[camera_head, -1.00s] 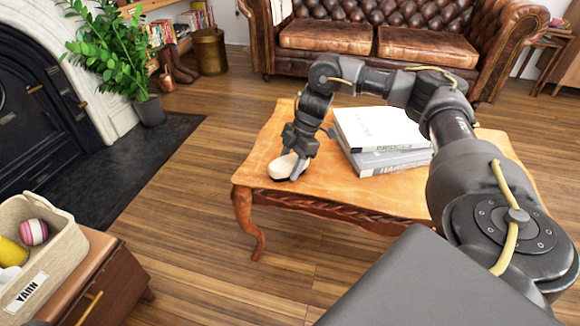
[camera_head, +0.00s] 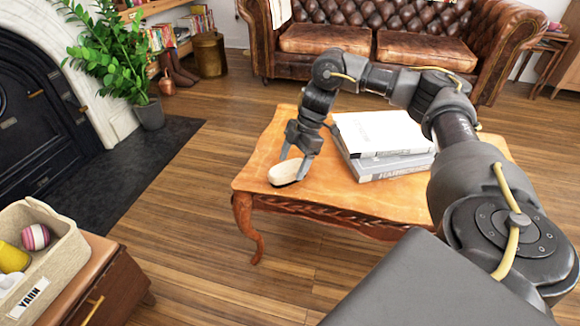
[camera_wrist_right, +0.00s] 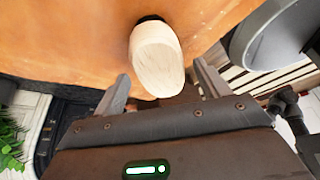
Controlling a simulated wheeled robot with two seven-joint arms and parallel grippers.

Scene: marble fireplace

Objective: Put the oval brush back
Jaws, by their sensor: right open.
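The oval brush (camera_head: 285,173) has a pale, cream-coloured body and a dark underside. It rests on the left end of the wooden coffee table (camera_head: 270,150). My right gripper (camera_head: 294,164) is open just above and beside the brush, fingers pointing down. In the right wrist view the brush (camera_wrist_right: 157,62) lies ahead of and between the two spread fingers (camera_wrist_right: 160,92), and I see no finger closed on it. My left gripper is not in view.
Stacked books (camera_head: 380,140) lie on the table just right of the gripper. A yarn basket (camera_head: 62,262) stands on a wooden cabinet (camera_head: 125,285) at lower left. A leather sofa (camera_head: 400,50) is behind the table. Bare floor lies between cabinet and table.

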